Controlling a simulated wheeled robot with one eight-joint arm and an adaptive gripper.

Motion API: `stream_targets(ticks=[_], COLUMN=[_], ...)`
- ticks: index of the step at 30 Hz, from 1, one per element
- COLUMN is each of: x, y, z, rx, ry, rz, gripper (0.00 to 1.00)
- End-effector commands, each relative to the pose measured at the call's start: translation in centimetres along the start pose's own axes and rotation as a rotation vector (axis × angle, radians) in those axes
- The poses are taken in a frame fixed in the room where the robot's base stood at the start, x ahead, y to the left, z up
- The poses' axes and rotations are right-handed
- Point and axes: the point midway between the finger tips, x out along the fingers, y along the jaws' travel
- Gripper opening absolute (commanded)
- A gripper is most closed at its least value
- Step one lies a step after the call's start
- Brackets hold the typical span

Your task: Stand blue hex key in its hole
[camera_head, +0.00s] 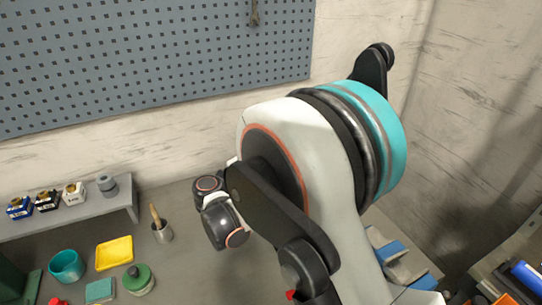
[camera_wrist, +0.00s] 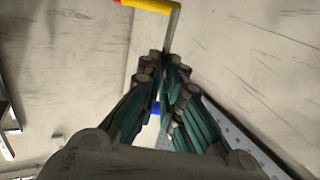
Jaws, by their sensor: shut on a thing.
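My gripper (camera_wrist: 166,75) shows in the wrist view, its green-and-dark fingers closed on a thin grey metal rod (camera_wrist: 173,30). The rod's upper end bends over into a yellow part with a red tip at the picture's top edge. A small blue patch (camera_wrist: 154,109) shows between the fingers lower down. I take the rod and this patch to be the blue hex key, though the fingers hide its middle. In the head view my arm hides the gripper; a small red bit shows at the bottom edge. I cannot make out the hole in either view.
In the head view a grey shelf (camera_head: 75,218) at the left carries small bottles. Blue-and-grey items (camera_head: 395,255) lie right of my arm.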

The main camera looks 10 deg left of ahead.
Motion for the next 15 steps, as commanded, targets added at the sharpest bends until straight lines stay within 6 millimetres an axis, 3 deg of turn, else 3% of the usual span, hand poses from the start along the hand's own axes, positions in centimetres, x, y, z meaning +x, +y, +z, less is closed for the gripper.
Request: stream_targets(ticks=[15], x=[-0.07], y=[0.02], z=[0.66], rx=[0.000], ry=[0.001], rz=[-0.011], gripper=[0.00])
